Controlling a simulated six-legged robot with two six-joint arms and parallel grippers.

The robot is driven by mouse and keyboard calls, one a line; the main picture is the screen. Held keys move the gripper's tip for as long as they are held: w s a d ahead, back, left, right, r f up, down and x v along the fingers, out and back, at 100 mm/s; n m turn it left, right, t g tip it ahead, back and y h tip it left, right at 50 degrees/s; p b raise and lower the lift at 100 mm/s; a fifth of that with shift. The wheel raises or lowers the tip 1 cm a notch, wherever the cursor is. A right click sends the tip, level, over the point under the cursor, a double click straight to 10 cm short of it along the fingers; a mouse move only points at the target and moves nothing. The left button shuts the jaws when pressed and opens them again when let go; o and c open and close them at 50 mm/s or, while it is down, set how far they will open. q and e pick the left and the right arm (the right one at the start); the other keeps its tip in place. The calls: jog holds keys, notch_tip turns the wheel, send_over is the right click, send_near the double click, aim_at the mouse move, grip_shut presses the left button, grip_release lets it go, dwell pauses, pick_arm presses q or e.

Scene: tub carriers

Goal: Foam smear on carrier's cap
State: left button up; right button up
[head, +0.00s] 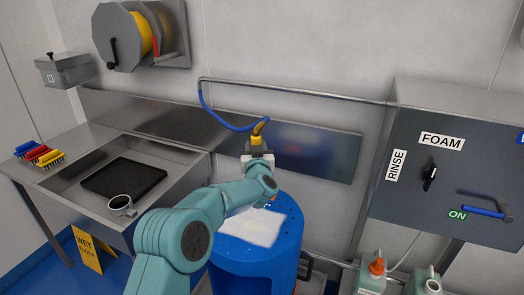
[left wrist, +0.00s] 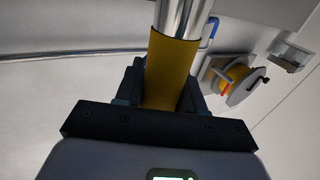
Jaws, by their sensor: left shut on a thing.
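The blue carrier (head: 257,272) stands in front of the wall, partly behind my left arm. A white foam smear (head: 253,228) covers much of its top cap. My left gripper (head: 258,150) is raised behind and above the cap, shut on a yellow-sleeved lance (head: 260,127). A blue hose (head: 228,123) runs from the lance up to the wall pipe. In the left wrist view the yellow sleeve (left wrist: 171,68) sits between the dark jaws (left wrist: 160,100), with a shiny metal tube beyond it. My right gripper is not in view.
A grey control box (head: 450,165) at right has RINSE, FOAM and ON labels, a black knob (head: 430,179) and a blue-handled lever (head: 485,210). Jugs (head: 372,272) stand below. At left are a steel sink bench (head: 90,137), brushes (head: 40,153), a cup (head: 121,204) and a yellow sign (head: 87,250).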

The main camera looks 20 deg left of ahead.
pick_arm(q)
jog(key=a+b, duration=0.1)
jog(key=a, duration=0.7)
jog(key=shift+a+r, duration=0.15)
jog(key=shift+a, duration=0.25)
dwell(0.4)
jog(key=s+d+b, duration=0.2)
jog(key=s+d, duration=0.2)
jog(key=d, duration=0.3)
dwell(0.6)
jog(key=shift+a, duration=0.15)
dwell(0.9)
